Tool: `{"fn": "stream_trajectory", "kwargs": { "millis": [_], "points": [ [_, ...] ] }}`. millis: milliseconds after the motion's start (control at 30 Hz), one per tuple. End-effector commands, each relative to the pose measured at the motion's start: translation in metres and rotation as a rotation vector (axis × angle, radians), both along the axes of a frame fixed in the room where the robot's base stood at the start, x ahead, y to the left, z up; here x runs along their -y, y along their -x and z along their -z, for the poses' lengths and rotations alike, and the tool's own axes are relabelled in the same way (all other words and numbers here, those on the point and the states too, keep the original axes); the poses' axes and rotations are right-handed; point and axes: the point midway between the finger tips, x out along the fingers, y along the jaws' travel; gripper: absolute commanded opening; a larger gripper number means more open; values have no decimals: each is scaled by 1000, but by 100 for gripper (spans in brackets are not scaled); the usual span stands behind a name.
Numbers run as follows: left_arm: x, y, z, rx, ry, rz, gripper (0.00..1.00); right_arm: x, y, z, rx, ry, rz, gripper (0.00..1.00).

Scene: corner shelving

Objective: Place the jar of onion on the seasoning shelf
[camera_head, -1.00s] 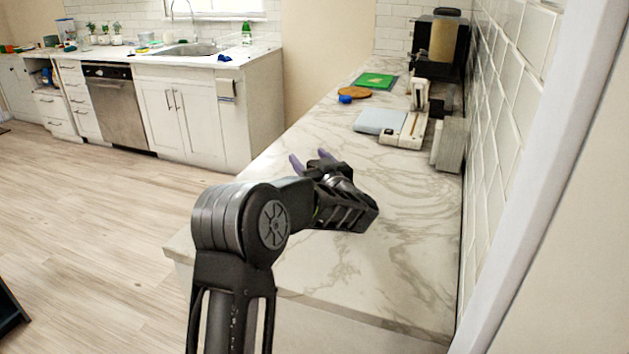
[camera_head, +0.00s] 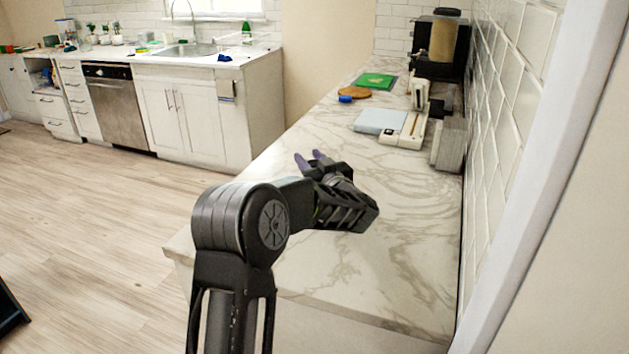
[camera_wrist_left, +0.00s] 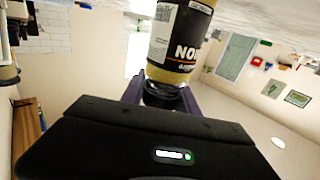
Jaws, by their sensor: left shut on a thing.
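The jar of onion (camera_wrist_left: 182,62) shows in the left wrist view. It has a dark label with white letters, yellowish contents and a black lid at the gripper end. My left gripper (camera_head: 310,160) has purple fingertips and is above the marble counter (camera_head: 335,265) in the head view. It is shut on the jar, around its lid end. The jar cannot be made out in the head view. I cannot pick out a seasoning shelf in these frames. My right gripper is not in view.
A white-tiled wall (camera_head: 500,130) bounds the counter on the right. Farther back are a grey block (camera_head: 449,143), a pale blue and white item (camera_head: 382,121), a round wooden board (camera_head: 354,92) and a green mat (camera_head: 375,80). The counter's front part looks clear.

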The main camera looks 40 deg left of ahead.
Motion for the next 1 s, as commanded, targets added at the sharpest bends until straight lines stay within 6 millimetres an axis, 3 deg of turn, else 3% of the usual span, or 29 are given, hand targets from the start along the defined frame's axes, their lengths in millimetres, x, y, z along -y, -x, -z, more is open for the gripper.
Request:
{"fn": "stream_trajectory", "kwargs": {
  "millis": [333,800,1000],
  "points": [
    [0,0,-10,3,-1,-1,0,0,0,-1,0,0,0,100],
    [0,0,-92,4,0,-1,0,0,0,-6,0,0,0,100],
    [0,0,-101,0,-1,0,0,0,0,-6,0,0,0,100]
  ]
}}
